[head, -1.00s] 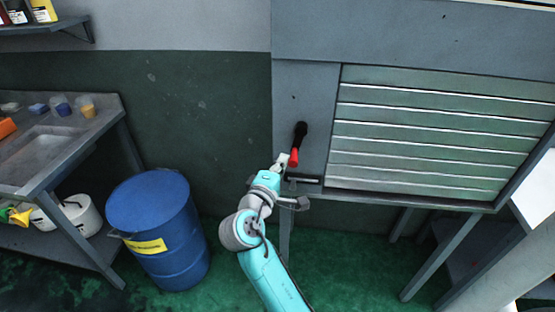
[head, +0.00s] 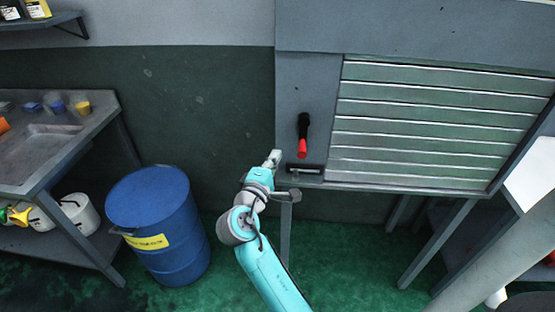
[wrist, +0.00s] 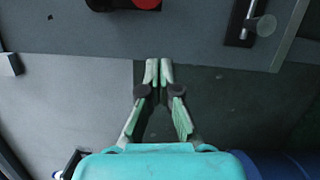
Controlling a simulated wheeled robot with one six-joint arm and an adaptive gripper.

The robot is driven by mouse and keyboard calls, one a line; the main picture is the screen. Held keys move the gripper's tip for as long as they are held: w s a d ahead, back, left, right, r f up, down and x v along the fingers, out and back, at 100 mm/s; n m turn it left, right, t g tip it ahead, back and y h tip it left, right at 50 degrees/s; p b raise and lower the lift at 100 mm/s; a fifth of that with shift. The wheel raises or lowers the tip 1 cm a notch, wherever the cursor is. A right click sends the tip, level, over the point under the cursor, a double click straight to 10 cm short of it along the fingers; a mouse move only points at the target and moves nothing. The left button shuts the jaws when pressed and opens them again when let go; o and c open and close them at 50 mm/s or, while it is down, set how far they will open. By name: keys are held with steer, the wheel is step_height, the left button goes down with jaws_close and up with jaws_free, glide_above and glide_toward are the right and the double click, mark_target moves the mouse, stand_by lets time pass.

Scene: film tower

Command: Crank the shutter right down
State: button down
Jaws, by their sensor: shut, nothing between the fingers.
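The slatted grey-green shutter (head: 430,125) spans its frame at the right, its lowest slats close to the sill (head: 400,186). The crank (head: 303,125) is on the grey panel left of the shutter. Its black arm points down and ends in a red grip (head: 302,148). In the wrist view, part of the red grip (wrist: 147,4) shows at the top edge. My gripper (head: 274,156) is left of and slightly below the red grip, apart from it. In the wrist view my gripper (wrist: 159,70) has its fingertips together, with nothing between them.
A dark latch-like fitting (head: 305,169) sits below the crank; it also shows in the wrist view (wrist: 248,25). A blue drum (head: 160,225) stands left of my arm. A sink bench (head: 60,150) is farther left. Green floor lies open between drum and shutter legs.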

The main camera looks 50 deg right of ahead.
steer(key=v, duration=0.9)
steer(key=shift+s, duration=0.25)
steer(key=shift+a+f, duration=0.1)
steer(key=s+a+f+n+t+y, duration=0.2)
steer(key=s+a+f+t+y, duration=0.15)
steer(key=s+f+y, duration=0.45)
steer(key=s+a+f+n+t+y, duration=0.1)
steer(key=s+a+f+t+y, duration=0.25)
steer(key=f, duration=0.75)
steer(key=s+a+f+m+y, duration=0.1)
steer(key=s+a+m+y, duration=0.1)
steer(key=s+a, duration=0.3)
steer(key=s+a+m+y, duration=0.1)
steer(key=s+a+y, duration=0.1)
steer(key=s, duration=0.6)
steer(key=s+a+r+m+y, duration=0.1)
steer(key=s+r+m, duration=0.5)
steer(key=s, duration=0.4)
steer(key=shift+a+r, duration=0.35)
steer(key=shift+r, duration=0.1)
